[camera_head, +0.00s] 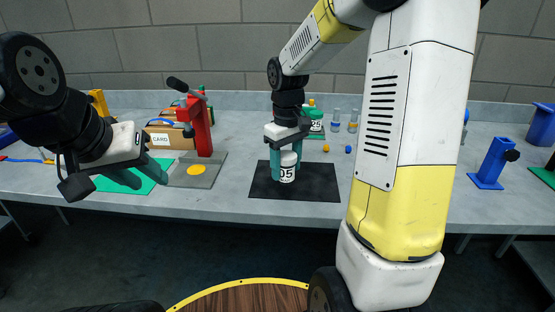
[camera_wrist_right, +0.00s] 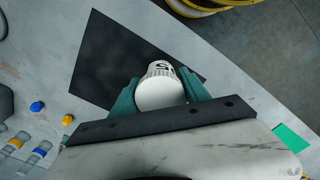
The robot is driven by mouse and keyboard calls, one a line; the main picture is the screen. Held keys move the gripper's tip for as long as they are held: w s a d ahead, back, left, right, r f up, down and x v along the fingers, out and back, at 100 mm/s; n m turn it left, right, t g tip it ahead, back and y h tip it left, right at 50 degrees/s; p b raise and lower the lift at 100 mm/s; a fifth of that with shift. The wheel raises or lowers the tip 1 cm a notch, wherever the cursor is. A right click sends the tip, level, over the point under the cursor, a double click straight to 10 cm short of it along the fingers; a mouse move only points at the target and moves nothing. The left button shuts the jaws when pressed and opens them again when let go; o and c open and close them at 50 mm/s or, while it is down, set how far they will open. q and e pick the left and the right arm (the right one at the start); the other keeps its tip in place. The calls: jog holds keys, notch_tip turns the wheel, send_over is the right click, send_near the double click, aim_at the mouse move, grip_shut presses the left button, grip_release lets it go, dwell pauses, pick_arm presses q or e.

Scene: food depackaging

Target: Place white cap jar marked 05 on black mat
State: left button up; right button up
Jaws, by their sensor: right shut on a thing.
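The white cap jar marked 05 (camera_head: 288,174) is upright at the black mat (camera_head: 318,188) in the head view, over the mat's left part. I cannot tell whether its base touches the mat. My right gripper (camera_head: 285,158) points down with its teal fingers on both sides of the jar, shut on it. In the right wrist view the jar's white cap (camera_wrist_right: 160,94) sits between the teal fingers, and the black mat (camera_wrist_right: 110,60) lies beyond it. My left gripper (camera_head: 135,177) is empty, its teal fingers apart, above the green mat at the left.
A red press-like device (camera_head: 203,130) stands on a grey plate (camera_head: 205,178) left of the black mat. A cardboard box (camera_head: 170,140) is behind it. A blue stand (camera_head: 492,165) is at the right.

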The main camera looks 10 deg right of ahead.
jog(key=w, duration=0.2)
jog(key=w+d, duration=0.1)
jog(key=w, duration=0.3)
jog(key=shift+w+d+f, duration=0.2)
jog(key=shift+w+f, duration=0.05)
jog(key=shift+f, duration=0.05)
jog(key=shift+w+f, duration=0.15)
jog(key=shift+f, duration=0.75)
jog(key=shift+w+f, duration=0.15)
jog(key=shift+f, duration=0.75)
jog(key=shift+f, duration=0.15)
jog(key=o, duration=1.4)
